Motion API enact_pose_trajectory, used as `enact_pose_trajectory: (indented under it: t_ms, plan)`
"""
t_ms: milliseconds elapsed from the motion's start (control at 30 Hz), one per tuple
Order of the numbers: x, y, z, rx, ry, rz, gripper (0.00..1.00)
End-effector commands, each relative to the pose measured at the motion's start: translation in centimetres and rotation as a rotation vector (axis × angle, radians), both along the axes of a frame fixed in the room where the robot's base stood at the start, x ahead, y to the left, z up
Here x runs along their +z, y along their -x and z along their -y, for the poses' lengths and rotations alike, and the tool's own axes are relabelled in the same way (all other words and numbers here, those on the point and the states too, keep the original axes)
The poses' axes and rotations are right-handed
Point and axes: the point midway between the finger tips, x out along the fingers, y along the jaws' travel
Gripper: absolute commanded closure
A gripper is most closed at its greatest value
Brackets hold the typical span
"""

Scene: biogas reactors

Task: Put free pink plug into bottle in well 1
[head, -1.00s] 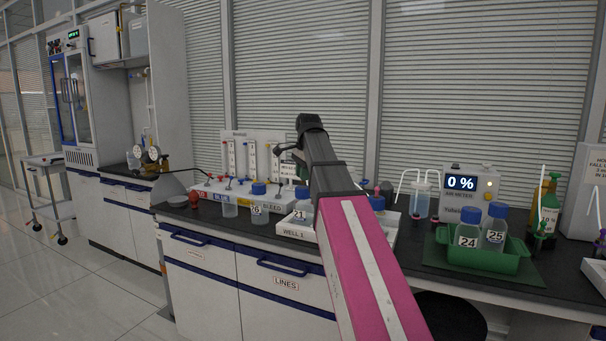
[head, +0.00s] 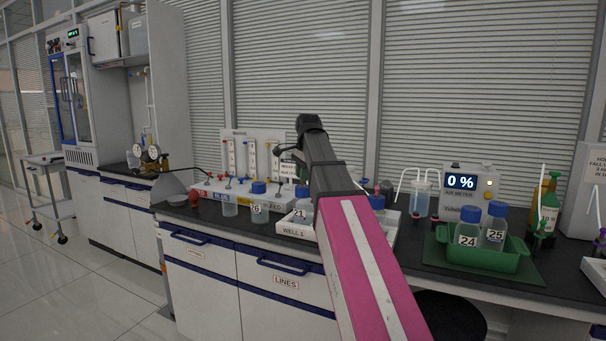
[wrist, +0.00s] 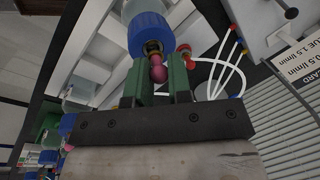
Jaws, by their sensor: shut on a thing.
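In the wrist view, my gripper (wrist: 157,82) has its green fingers closed around a round pink plug (wrist: 160,73). The plug is in line with the mouth of a blue-capped bottle (wrist: 150,33), very close to it. I cannot tell whether the plug is in the opening. In the head view, bottle 21 (head: 302,209) with a blue cap stands in the white tray marked WELL 1 (head: 291,231). My arm hides part of this tray, and my gripper is mostly hidden there. The number of the bottle in the wrist view does not show.
A white rack with coloured valves (head: 232,189) is behind. A green tray (head: 508,261) with bottles 24 and 25 and an air meter (head: 470,187) reading 0 % are at the right. A red fitting (wrist: 185,50) is near the fingers.

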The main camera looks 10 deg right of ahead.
Motion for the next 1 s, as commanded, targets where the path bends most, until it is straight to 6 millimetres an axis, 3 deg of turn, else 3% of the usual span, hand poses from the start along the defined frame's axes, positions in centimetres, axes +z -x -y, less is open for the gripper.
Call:
enact_pose_trajectory:
  t_ms: [1000]
  plan:
    - [-0.90, -0.02, 0.00, 0.000, 0.000, 0.000, 1.00]
